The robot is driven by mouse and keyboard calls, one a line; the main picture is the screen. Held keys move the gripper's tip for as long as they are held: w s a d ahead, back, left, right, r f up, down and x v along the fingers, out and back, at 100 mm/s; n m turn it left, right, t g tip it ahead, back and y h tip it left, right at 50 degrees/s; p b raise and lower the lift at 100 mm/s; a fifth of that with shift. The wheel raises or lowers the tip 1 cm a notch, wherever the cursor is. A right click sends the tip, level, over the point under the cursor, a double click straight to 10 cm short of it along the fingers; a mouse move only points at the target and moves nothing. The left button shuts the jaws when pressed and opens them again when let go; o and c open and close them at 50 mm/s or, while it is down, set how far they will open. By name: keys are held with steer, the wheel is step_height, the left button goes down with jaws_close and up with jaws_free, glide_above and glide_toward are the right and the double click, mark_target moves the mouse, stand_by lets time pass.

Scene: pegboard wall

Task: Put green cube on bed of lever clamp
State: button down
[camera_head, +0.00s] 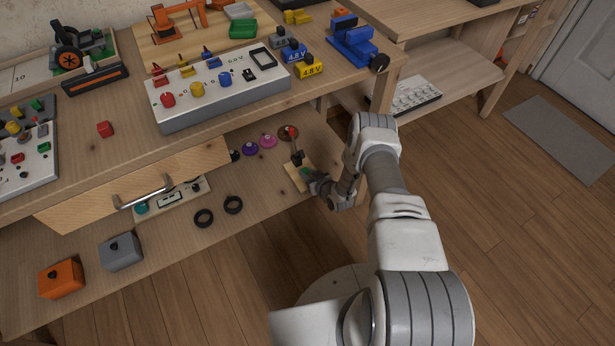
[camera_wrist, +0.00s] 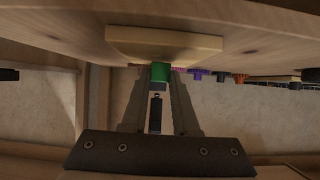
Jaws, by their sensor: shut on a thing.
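The lever clamp (camera_head: 297,160) stands on the lower shelf, with a dark upright arm, a red-tipped lever and a light wooden base (camera_head: 294,180). My gripper (camera_head: 309,175) reaches in from the right at the clamp, over its base. It is shut on the green cube (camera_wrist: 160,72), which shows between the two fingertips (camera_wrist: 160,83) in the wrist view. There the clamp's pale base plate (camera_wrist: 165,42) appears at the top, right against the cube. I cannot tell whether cube and bed touch. In the head view the cube is mostly hidden by my gripper.
The tabletop with a grey control box (camera_head: 215,95) overhangs the shelf. An open drawer (camera_head: 140,188) juts out at left.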

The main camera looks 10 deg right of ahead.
steer(key=shift+f, duration=0.4)
steer(key=c, duration=0.7)
jaws_free()
steer(key=shift+r, duration=0.2)
steer(key=p+v, duration=0.5)
steer(key=v, duration=0.7)
steer(key=shift+f, duration=0.1)
